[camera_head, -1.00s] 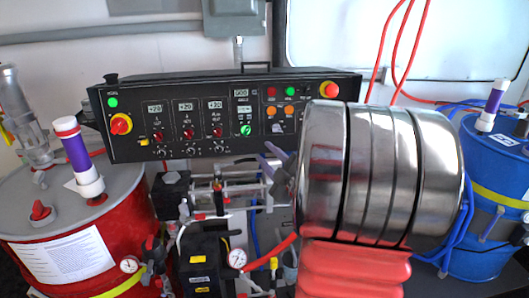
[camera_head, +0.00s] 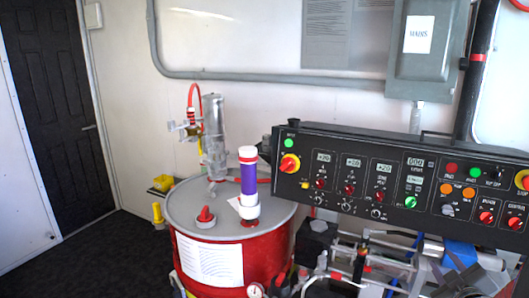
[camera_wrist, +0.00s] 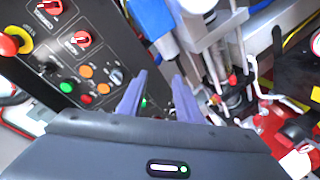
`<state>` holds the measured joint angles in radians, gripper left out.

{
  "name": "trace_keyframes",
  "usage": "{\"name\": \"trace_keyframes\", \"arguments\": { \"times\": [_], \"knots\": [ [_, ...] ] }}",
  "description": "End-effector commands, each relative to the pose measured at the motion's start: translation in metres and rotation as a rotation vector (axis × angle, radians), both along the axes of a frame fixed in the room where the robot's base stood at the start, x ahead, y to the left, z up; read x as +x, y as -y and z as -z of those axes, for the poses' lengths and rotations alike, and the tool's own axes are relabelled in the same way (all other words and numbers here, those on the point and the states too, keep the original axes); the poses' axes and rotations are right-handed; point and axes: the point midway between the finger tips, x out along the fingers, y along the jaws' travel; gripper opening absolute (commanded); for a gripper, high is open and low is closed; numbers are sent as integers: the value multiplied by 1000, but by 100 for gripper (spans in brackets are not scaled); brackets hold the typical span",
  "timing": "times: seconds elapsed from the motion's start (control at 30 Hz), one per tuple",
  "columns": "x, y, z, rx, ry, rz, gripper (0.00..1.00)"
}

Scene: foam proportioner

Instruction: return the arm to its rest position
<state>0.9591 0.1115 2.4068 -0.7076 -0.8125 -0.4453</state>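My gripper (camera_wrist: 160,80) shows in the wrist view as two purple-grey fingers with a gap between them. Nothing is seen held in the gap. The fingers point toward the lower part of the black control panel (camera_wrist: 75,55) and the metal pump rods (camera_wrist: 205,55) beside it. In the head view, dark finger-like shapes, which look like my gripper (camera_head: 457,275), show at the lower right edge, below the control panel (camera_head: 400,180). Most of my arm is out of the head view, so its full pose cannot be told.
A red drum (camera_head: 240,255) with a purple-and-white cylinder (camera_head: 249,185) and a clear-grey pump (camera_head: 213,140) stands left of the panel. A grey electrical box (camera_head: 427,50) is on the wall. A dark door (camera_head: 50,110) and open dark floor (camera_head: 90,255) lie at left.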

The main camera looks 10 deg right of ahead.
Motion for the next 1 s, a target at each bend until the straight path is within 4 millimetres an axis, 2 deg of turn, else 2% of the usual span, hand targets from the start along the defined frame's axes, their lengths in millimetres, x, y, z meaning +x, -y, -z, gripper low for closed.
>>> {"name": "trace_keyframes", "arguments": {
  "times": [0.1, 0.2, 0.37, 0.47, 0.57, 0.77, 1.0],
  "knots": [
    [-19, 13, 23, 96, -76, 105, 32],
    [-34, 16, 37, 173, -131, 187, 32],
    [-53, 9, 52, 290, -208, 301, 32],
    [-63, -3, 57, 360, -252, 364, 32],
    [-72, -19, 61, 430, -293, 419, 32],
    [-87, -64, 61, 565, -370, 507, 32],
    [-104, -140, 51, 722, -465, 566, 32]
  ]
}}
